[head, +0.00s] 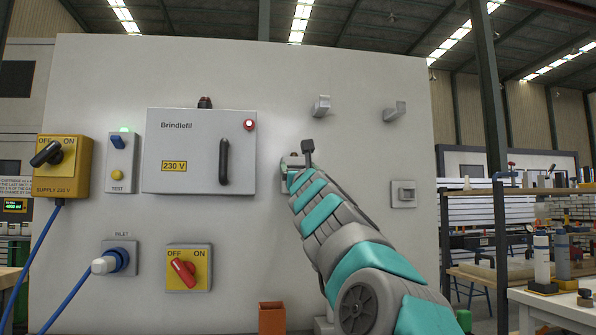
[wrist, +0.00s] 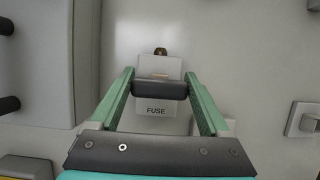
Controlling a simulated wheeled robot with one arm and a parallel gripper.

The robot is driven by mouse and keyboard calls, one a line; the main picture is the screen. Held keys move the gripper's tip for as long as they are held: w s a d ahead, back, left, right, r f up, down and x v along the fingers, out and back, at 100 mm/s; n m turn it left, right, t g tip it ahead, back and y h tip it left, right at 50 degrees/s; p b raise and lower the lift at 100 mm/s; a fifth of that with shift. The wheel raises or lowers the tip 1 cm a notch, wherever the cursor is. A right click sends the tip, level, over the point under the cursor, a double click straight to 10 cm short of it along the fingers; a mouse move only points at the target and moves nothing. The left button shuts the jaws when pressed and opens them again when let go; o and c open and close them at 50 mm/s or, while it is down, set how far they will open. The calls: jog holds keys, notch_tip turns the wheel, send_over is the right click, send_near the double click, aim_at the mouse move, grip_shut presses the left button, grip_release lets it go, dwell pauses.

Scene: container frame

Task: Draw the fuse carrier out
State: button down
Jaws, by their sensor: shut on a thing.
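In the wrist view the fuse carrier (wrist: 160,90) shows as a dark grey bar in front of a light plate marked FUSE (wrist: 156,111). My gripper (wrist: 160,88) has its two green fingers at the ends of this bar and is shut on it. A tan strip shows just above the bar. I cannot tell how deep the carrier sits. In the head view my gripper (head: 293,165) is at the panel, right of the Brindlefil box, and the carrier is hidden behind it.
The grey panel (head: 350,80) carries a closed Brindlefil box (head: 199,150) with a dark handle, a yellow supply switch (head: 62,165), a red-knob switch (head: 188,268) and a blue-cabled inlet (head: 118,258). Two hooks (head: 321,105) (head: 395,111) and a latch (head: 403,194) stick out at right.

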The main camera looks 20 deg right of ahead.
grip_release()
jog(key=shift+s, duration=0.15)
jog(key=b+v, duration=0.5)
jog(key=v, duration=0.2)
jog(key=shift+s+a+f+b, duration=0.15)
jog(key=shift+s+b, duration=0.2)
dwell(0.3)
